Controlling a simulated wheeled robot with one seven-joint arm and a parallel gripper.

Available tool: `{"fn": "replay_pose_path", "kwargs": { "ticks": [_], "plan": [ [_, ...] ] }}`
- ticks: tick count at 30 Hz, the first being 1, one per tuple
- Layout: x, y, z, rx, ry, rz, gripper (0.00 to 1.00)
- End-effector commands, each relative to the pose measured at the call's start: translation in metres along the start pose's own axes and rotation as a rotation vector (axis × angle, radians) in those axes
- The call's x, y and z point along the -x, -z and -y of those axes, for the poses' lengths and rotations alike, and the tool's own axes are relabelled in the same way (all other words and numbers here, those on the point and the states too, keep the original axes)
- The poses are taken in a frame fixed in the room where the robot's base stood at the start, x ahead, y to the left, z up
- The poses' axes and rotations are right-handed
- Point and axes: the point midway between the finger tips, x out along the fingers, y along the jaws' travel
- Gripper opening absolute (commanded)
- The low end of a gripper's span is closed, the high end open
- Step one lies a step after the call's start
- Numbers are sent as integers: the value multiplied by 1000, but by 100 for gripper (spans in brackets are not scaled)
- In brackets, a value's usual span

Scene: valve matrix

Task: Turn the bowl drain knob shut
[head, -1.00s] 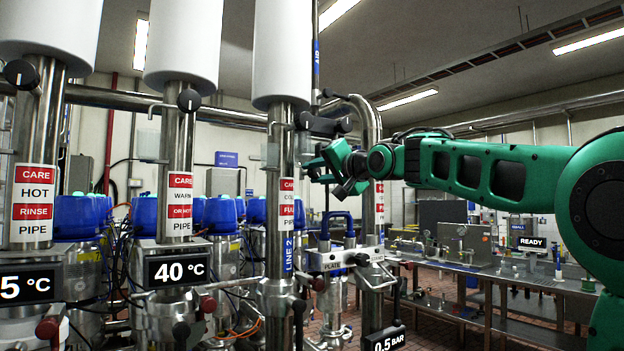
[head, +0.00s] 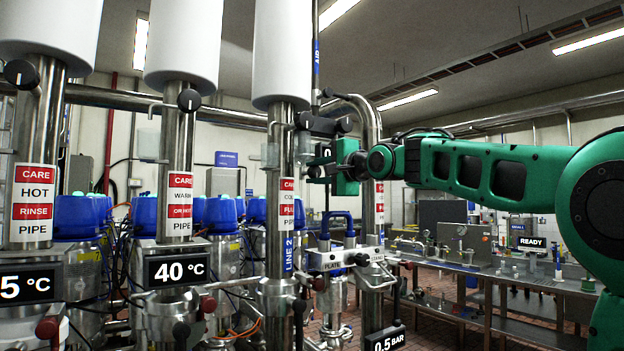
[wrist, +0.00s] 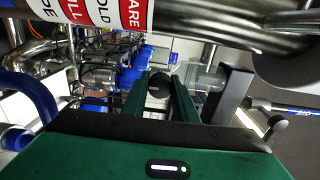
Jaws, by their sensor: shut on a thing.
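My gripper (head: 322,172) is beside the steel cold fill pipe (head: 280,235), at the height of its red and white label. In the wrist view its two green fingers are shut on a dark round knob (wrist: 160,84), which sits between the fingertips. The fingers hide the sides of this knob. No lettering that names it can be read, and in the head view the gripper mostly covers it. The fill pipe with its label (wrist: 95,12) crosses the top of the wrist view.
A blue hooped handle (head: 337,226) stands over a plate below my gripper. A dark bracket (wrist: 232,95) and a clear cup (wrist: 205,78) are close right of the fingers in the wrist view. A steel workbench (head: 500,277) stands at the right.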

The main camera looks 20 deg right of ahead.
Motion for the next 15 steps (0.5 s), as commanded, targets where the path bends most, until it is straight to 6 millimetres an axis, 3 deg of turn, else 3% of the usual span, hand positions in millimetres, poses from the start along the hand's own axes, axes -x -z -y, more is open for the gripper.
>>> {"fn": "replay_pose_path", "kwargs": {
  "ticks": [14, 15],
  "plan": [
    [0, 4, -6, -17, -12, -7, 4],
    [0, 5, -6, -17, -12, -7, 31]
  ]
}}
